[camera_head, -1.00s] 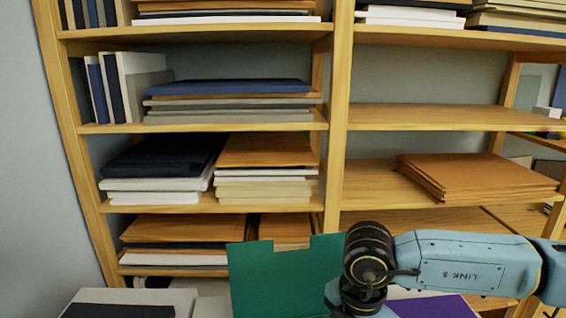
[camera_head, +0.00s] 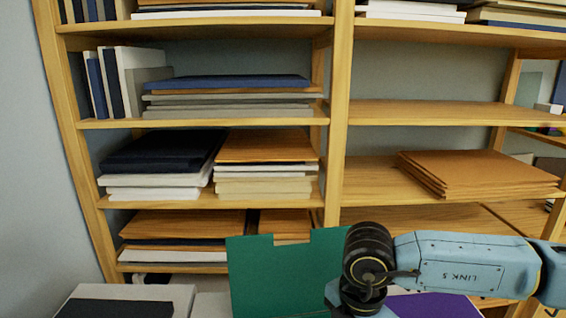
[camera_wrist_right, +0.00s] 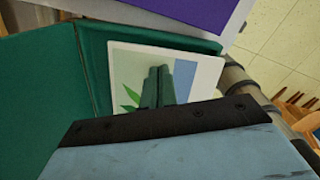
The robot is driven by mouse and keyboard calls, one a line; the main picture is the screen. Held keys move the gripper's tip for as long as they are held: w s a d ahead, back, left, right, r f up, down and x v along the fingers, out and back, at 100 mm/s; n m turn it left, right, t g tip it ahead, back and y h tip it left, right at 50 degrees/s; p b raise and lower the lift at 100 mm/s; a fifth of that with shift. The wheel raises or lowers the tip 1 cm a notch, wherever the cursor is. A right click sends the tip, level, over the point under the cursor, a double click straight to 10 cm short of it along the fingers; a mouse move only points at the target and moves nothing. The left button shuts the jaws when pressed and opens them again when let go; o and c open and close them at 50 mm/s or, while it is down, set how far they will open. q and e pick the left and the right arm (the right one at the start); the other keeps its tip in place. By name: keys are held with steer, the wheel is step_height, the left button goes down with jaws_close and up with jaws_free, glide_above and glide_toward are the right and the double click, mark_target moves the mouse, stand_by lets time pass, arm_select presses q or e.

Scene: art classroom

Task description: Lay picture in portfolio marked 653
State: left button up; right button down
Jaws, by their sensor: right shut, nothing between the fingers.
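A green portfolio (camera_head: 270,278) stands open at the bottom middle of the head view, its notched cover raised. The right wrist view shows its green inside (camera_wrist_right: 92,52). A picture (camera_wrist_right: 128,62) with a pale border, green leaves and a blue patch lies over one green panel there. My right gripper (camera_wrist_right: 160,72) is shut and empty, with its fingertips in front of the picture. Whether they touch it I cannot tell. In the head view my right arm hides part of the portfolio. No number 653 is readable. My left gripper is not in view.
A purple portfolio (camera_head: 432,306) lies right of the green one and also shows in the wrist view (camera_wrist_right: 190,14). A white and black item (camera_head: 125,301) is at the bottom left. A wooden shelf unit (camera_head: 338,120) with stacked boards and folders stands behind.

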steer(key=shift+f, duration=0.4)
steer(key=shift+w+a+b, duration=0.15)
steer(key=shift+w+b, duration=0.25)
steer(key=shift+w, duration=0.25)
steer(key=shift+w+a+b, duration=0.15)
steer(key=shift+w+b, duration=0.25)
steer(key=shift+w, duration=0.2)
stand_by(1.1)
steer(key=shift+r, duration=0.1)
step_height(320, 180, up, 7)
steer(key=p, duration=0.3)
steer(key=shift+p, duration=0.35)
stand_by(0.3)
